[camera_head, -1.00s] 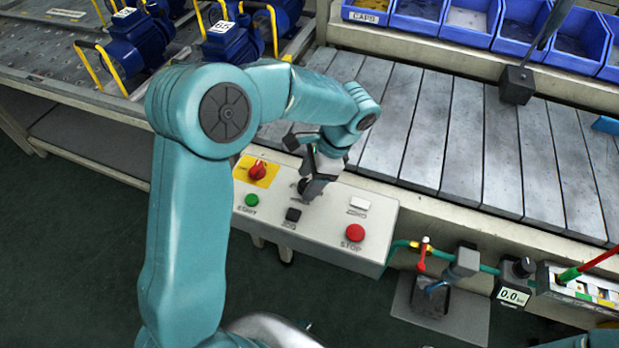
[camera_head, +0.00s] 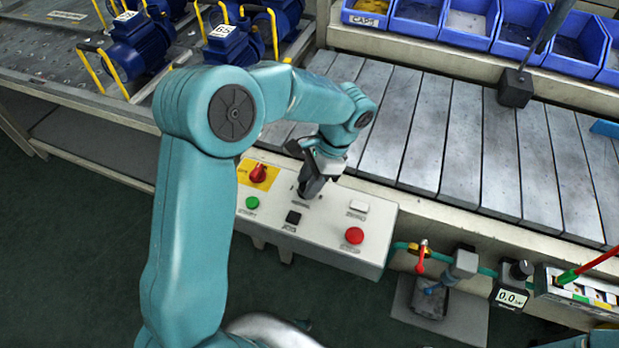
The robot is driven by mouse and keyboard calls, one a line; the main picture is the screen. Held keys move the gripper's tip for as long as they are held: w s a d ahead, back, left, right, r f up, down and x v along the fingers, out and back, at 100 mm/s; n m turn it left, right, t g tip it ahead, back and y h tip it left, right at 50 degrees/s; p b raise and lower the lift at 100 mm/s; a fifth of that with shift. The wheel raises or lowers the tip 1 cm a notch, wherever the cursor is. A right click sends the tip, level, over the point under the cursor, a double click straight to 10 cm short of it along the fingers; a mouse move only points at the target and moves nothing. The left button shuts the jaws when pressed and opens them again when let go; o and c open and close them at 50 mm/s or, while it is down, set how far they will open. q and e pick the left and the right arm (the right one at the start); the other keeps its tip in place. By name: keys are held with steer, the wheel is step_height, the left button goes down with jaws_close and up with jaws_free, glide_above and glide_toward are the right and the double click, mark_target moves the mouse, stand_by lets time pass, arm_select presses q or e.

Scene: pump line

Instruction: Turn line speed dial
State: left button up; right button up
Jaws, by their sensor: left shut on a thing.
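The control panel (camera_head: 325,233) is a light grey box on the front of the conveyor. My left gripper (camera_head: 308,192) reaches down onto the panel's upper middle and is shut on the line speed dial, which its fingers largely hide. My right gripper is not in view.
The slatted conveyor (camera_head: 455,140) runs behind the panel. Blue bins (camera_head: 470,22) line the back, and blue pumps (camera_head: 138,45) stand on the rack at upper left. A red-handled valve (camera_head: 421,258) and a gauge reading 0.0 (camera_head: 511,297) sit right of the panel.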

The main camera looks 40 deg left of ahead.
arm_select(q)
steer(key=n, duration=0.2)
steer(key=n+g+h+p, duration=0.1)
steer(key=n, duration=0.1)
steer(key=shift+a+r+n+h, duration=0.1)
steer(key=shift+a+n+h, duration=0.1)
steer(key=shift+n+h, duration=0.1)
steer(key=n+h, duration=0.1)
steer(key=n, duration=0.1)
steer(key=n+p, duration=0.1)
steer(key=n, duration=0.1)
steer(key=shift+w+a+n+h, duration=0.1)
steer(key=shift+a+n+h, duration=0.05)
steer(key=shift+n+h, duration=0.2)
steer(key=n+h, duration=0.1)
steer(key=n, duration=0.3)
steer(key=shift+a+n+t+h+p, duration=0.15)
steer(key=shift+n+t+h+p, duration=0.15)
steer(key=shift+h+p, duration=0.1)
steer(key=n, duration=0.2)
steer(key=n+t+h, duration=0.1)
steer(key=n, duration=0.2)
steer(key=shift+s+a+h, duration=0.15)
steer(key=shift+s+h, duration=0.05)
steer(key=shift+h, duration=0.05)
steer(key=shift+n+t, duration=0.3)
steer(key=shift+n, duration=0.05)
steer(key=o, duration=1)
steer(key=shift+o, duration=0.2)
